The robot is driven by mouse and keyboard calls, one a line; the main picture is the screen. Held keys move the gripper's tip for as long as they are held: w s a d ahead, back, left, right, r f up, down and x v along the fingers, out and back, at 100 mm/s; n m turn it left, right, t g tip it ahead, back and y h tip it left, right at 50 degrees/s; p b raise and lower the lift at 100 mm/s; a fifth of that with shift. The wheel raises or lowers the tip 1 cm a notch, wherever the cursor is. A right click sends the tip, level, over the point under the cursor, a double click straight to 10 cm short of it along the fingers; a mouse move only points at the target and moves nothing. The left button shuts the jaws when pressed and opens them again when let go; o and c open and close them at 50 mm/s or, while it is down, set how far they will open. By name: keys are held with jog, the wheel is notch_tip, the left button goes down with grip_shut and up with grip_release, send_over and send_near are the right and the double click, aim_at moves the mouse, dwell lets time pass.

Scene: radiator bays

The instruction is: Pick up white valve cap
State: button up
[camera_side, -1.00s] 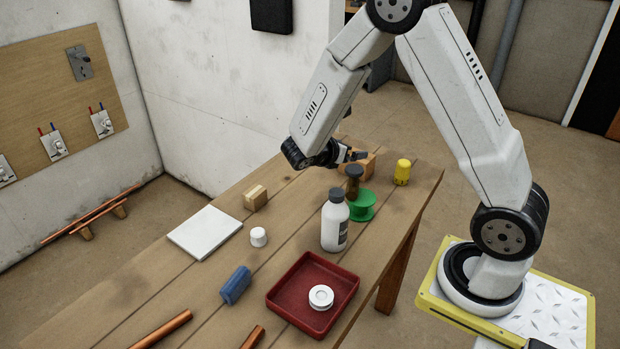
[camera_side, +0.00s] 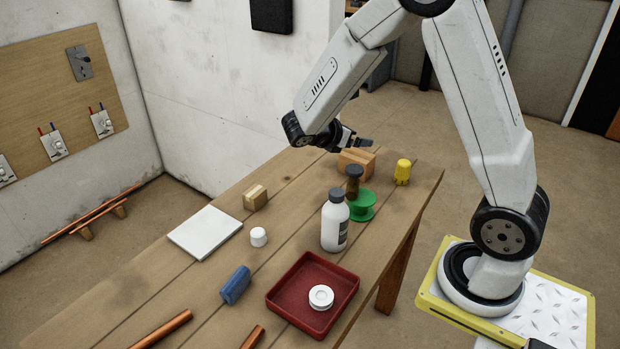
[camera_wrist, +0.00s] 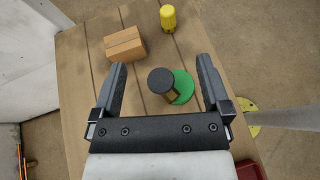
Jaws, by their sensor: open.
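The white valve cap (camera_side: 258,236) is a small white cylinder standing on the wooden table, between the white tile and the white bottle in the side view. It does not show in the wrist view. My gripper (camera_side: 362,146) is open and empty above the far end of the table, well behind the cap in the side view. In the wrist view my gripper (camera_wrist: 160,80) has its fingers wide apart. A dark-capped brown bottle and a green spool show below and between them, with nothing gripped.
A white tile (camera_side: 205,232), wooden block (camera_side: 255,197), blue piece (camera_side: 235,285) and red tray (camera_side: 285,305) lie nearer.

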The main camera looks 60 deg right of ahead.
jog(key=s+a+f+m+g+y, duration=0.45)
jog(key=s+m+y, duration=0.2)
jog(key=m, duration=0.35)
jog(key=w+a+f+m+t+y, duration=0.1)
jog(key=w+a+f+m+y, duration=0.1)
jog(key=a+m+y, duration=0.8)
notch_tip(320, 180, up, 7)
jog(key=m+t+y, duration=0.8)
jog(key=m+t, duration=0.5)
jog(key=m, duration=0.6)
send_over(252, 233)
jog(key=s+d, duration=0.2)
jog(key=d, duration=0.2)
notch_tip(252, 233, down, 15)
jog(key=shift+r, duration=0.2)
jog(key=shift+a, duration=0.1)
jog(key=shift+f, duration=3.1)
